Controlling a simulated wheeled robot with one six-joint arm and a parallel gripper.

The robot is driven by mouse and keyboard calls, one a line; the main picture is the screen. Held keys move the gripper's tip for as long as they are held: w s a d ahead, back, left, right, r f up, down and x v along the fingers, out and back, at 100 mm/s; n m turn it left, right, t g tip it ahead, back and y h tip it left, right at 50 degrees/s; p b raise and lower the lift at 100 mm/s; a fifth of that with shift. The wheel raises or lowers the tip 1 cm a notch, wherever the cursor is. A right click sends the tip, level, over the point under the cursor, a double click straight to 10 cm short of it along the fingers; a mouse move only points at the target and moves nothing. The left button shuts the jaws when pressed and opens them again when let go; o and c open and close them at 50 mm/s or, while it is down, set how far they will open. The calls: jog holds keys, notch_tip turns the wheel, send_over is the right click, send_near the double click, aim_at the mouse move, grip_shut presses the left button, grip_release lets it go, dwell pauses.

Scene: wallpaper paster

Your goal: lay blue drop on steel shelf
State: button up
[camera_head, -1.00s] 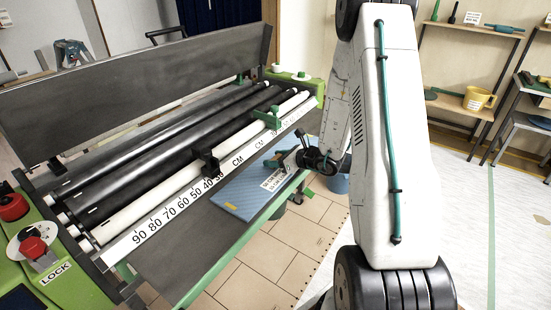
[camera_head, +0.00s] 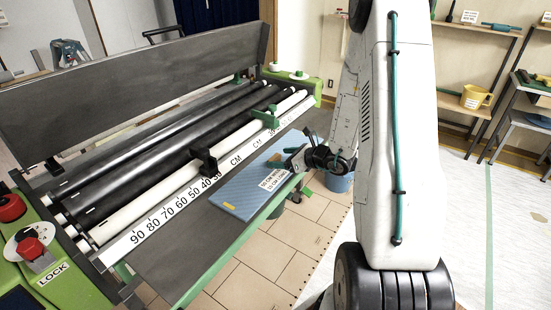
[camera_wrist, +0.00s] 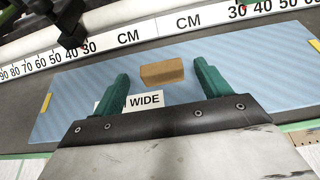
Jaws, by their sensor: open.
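The blue drop (camera_head: 240,192) is a flat light-blue sheet. It lies on the grey steel shelf (camera_head: 185,255) at the front of the paster, beside the white centimetre scale. In the wrist view the blue sheet (camera_wrist: 75,95) spans most of the picture, with yellow marks at its ends. A tan block (camera_wrist: 162,71) rests on it, just beyond my fingertips. A white label reading "WIDE" (camera_wrist: 145,102) is partly hidden by my gripper. In the head view my gripper (camera_head: 294,162) is over the sheet's right end.
The white scale (camera_head: 160,233) and a black slider (camera_head: 204,161) run along the sheet's far side. Green end housings, one with red knobs (camera_head: 32,247), flank the rollers. Shelves with a yellow jug (camera_head: 475,97) are at right.

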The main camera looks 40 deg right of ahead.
jog(key=v, duration=0.8)
jog(key=s+a+r+n+g+y, duration=0.35)
jog(key=a+r+n, duration=0.35)
jog(key=a+n, duration=0.3)
jog(key=s+a+r+n+g+y, duration=0.25)
jog(key=a+r+n+g, duration=0.35)
jog(key=a, duration=0.6)
jog(key=s+r+n+h, duration=0.2)
jog(key=s+n+h, duration=0.1)
jog(key=s+n, duration=0.2)
jog(key=s+r+n+g+h, duration=0.1)
jog(key=s+r+n+h, duration=0.2)
jog(key=s, duration=0.4)
jog(key=s+a+r+n+g+h, duration=0.1)
jog(key=s+r+n+h, duration=0.2)
jog(key=s+n, duration=0.3)
jog(key=shift+n+h, duration=0.8)
jog(key=shift+n, duration=0.2)
